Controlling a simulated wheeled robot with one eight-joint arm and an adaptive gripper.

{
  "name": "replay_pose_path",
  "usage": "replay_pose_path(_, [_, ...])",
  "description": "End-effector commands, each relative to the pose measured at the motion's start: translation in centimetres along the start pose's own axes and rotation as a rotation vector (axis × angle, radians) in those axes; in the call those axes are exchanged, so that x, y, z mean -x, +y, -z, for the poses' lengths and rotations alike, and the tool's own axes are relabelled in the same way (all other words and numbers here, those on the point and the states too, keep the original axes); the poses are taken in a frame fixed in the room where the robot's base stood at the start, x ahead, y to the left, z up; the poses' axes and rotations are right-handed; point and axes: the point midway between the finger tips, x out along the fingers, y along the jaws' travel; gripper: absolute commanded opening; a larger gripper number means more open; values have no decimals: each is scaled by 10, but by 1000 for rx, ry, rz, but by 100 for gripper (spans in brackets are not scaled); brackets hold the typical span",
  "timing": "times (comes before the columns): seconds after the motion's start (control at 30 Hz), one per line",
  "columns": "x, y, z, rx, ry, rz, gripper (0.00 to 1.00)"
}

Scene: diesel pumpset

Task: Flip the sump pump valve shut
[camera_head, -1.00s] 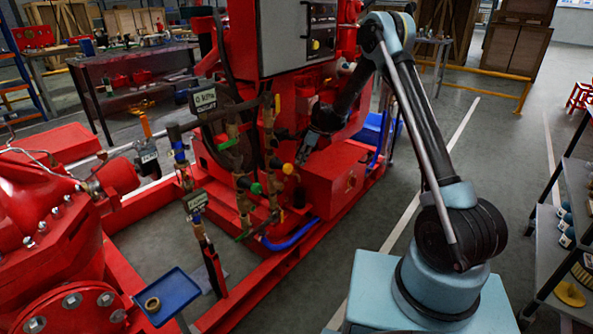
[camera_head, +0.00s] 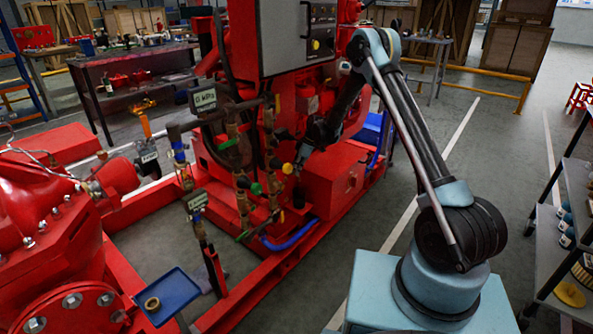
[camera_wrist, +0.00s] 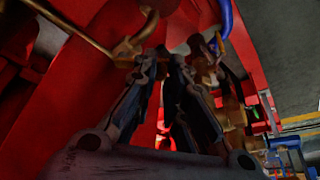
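My gripper (camera_head: 299,162) is at the red engine, just right of a bank of brass pipes and small valves. In the wrist view, its two dark fingers (camera_wrist: 167,62) slant toward each other with a gap between the tips; nothing shows held. A yellow valve knob (camera_head: 288,168) is close to the fingertips in the head view. A green valve handle (camera_head: 257,188) is lower left. A brass pipe fitting (camera_wrist: 128,48) is near the left fingertip in the wrist view. I cannot tell which valve is the sump pump one; the labels are unreadable.
A grey control panel (camera_head: 290,38) hangs above the pipes. A blue hose (camera_head: 292,238) runs along the red base frame. A blue tray (camera_head: 168,298) stands at the front left. Open grey floor lies right of the engine.

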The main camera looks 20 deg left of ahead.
Motion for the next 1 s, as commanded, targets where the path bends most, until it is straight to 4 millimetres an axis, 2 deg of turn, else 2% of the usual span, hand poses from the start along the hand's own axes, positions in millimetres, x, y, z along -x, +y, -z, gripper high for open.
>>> replay_pose_path(0.47, [-1, 0, 3, -57, 1, -27, 0])
replay_pose_path(1.0, [-7, -3, 19, -375, 2, -160, 0])
